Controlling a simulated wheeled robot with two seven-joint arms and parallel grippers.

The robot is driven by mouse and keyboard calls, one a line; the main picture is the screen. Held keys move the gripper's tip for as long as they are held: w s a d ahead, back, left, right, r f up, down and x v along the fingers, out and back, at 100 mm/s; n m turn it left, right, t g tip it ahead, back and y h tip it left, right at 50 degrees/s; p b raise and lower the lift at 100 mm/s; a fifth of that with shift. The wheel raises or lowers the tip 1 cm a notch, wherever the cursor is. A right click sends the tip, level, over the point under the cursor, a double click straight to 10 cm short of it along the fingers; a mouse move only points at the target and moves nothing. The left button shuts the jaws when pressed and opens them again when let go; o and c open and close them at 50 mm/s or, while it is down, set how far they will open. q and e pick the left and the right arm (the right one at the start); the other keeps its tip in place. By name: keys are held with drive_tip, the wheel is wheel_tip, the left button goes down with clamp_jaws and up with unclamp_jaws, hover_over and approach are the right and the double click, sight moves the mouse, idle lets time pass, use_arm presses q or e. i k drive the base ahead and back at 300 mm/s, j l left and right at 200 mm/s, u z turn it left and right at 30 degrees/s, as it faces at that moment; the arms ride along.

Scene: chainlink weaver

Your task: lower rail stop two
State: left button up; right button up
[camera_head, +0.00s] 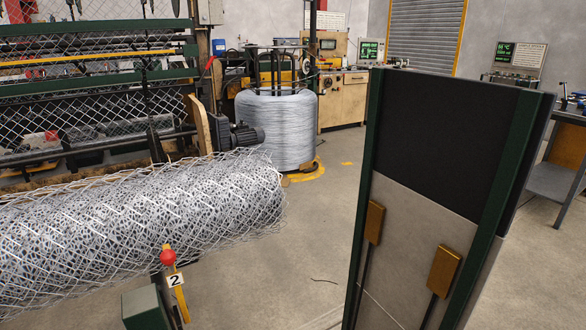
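The rail stop marked 2 is at the bottom left of the head view. It has a yellow lever (181,298) with a red ball knob (167,257) on top and a white plate (175,280) bearing the number 2. The lever stands nearly upright beside a dark green block (145,307). Neither of my grippers shows in this view.
A large roll of chainlink mesh (140,210) lies just behind the lever. A tall green-framed panel (450,140) with two yellow blocks stands close on the right. A wire coil (277,130) stands behind. Open grey floor (290,265) lies between roll and panel.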

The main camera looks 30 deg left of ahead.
sight(167, 258)
drive_tip(key=i+u, duration=0.15)
drive_tip(key=u, duration=0.35)
drive_tip(key=i+u, duration=0.1)
drive_tip(key=u, duration=0.35)
drive_tip(key=i+l+u, duration=0.1)
drive_tip(key=u, duration=0.4)
drive_tip(key=l+u, duration=0.25)
drive_tip(key=u, duration=0.2)
drive_tip(key=i+l+u, duration=0.15)
drive_tip(key=u, duration=0.35)
drive_tip(key=l+u, duration=0.2)
drive_tip(key=u, duration=0.3)
